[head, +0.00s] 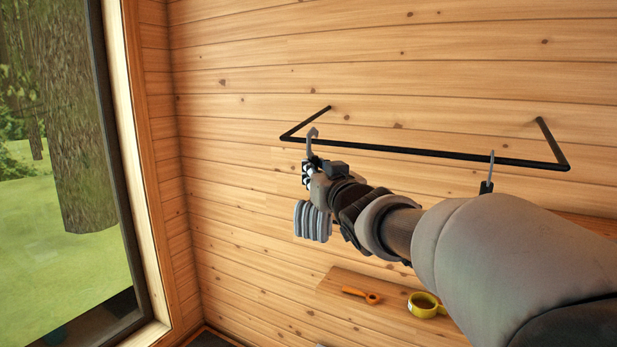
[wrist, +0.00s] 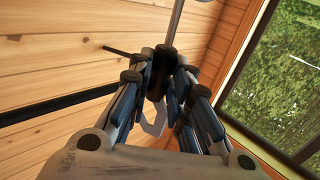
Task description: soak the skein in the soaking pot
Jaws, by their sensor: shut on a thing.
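My gripper (head: 308,172) is shut on the black grip of a hooked tool. The tool's grey hook (head: 313,134) rises above my gripper by the left part of the wall rail; whether it touches the rail I cannot tell. In the wrist view the fingers (wrist: 165,80) close on the black grip, and a metal rod (wrist: 177,16) runs out of frame. A grey ribbed bundle (head: 312,221) shows just below my gripper; it may be the skein, and its link to the tool is unclear. No soaking pot is in view.
A black rail (head: 430,154) stands out from the pine wall; another hooked tool (head: 487,184) hangs at its right. Below is a wooden shelf (head: 335,283) with an orange tool (head: 361,295) and yellow tape roll (head: 425,305). A window is at left.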

